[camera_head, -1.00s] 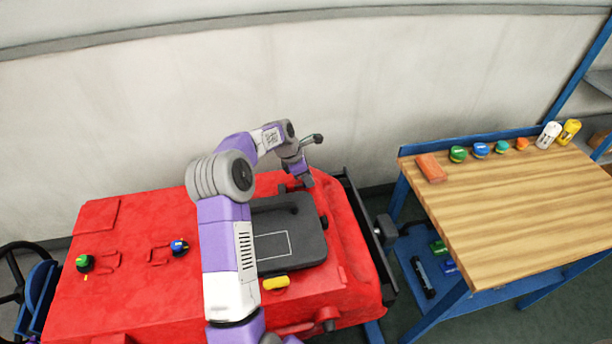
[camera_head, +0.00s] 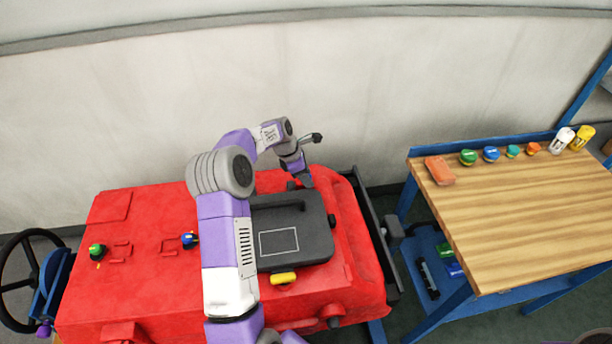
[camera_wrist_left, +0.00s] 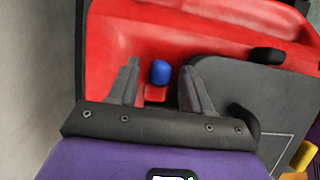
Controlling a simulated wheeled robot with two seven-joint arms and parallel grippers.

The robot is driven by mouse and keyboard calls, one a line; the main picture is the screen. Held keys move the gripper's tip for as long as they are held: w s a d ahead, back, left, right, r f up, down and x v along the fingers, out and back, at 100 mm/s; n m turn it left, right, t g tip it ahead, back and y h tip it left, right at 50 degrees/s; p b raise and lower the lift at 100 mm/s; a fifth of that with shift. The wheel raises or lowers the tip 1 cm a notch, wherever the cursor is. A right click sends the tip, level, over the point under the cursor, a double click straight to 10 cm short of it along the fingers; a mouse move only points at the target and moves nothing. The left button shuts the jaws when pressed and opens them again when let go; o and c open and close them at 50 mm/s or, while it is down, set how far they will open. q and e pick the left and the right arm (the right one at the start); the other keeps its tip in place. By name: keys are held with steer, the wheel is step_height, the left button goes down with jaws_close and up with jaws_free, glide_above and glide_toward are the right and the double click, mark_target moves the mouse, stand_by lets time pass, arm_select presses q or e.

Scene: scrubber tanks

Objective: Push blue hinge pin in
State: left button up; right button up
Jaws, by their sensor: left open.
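The blue hinge pin (camera_wrist_left: 160,72) shows in the left wrist view as a rounded blue head on the red machine top, beside the dark grey lid. My left gripper (camera_wrist_left: 164,78) is open, with one finger on each side of the pin head in that view. I cannot tell whether a finger touches it. In the head view my left gripper (camera_head: 299,178) is over the far edge of the red machine, behind the dark grey lid (camera_head: 310,254), and the pin is hidden there. My right gripper is not in view.
The red scrubber machine (camera_head: 145,290) carries a green-capped knob (camera_head: 97,250), a blue-capped knob (camera_head: 190,240) and a yellow latch (camera_head: 284,278). A wooden workbench (camera_head: 520,210) stands at right, with several small coloured items along its back. A pale wall rises close behind the machine.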

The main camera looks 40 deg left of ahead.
arm_select(q)
steer(key=p+v, duration=0.1)
steer(key=v, duration=0.6)
stand_by(0.4)
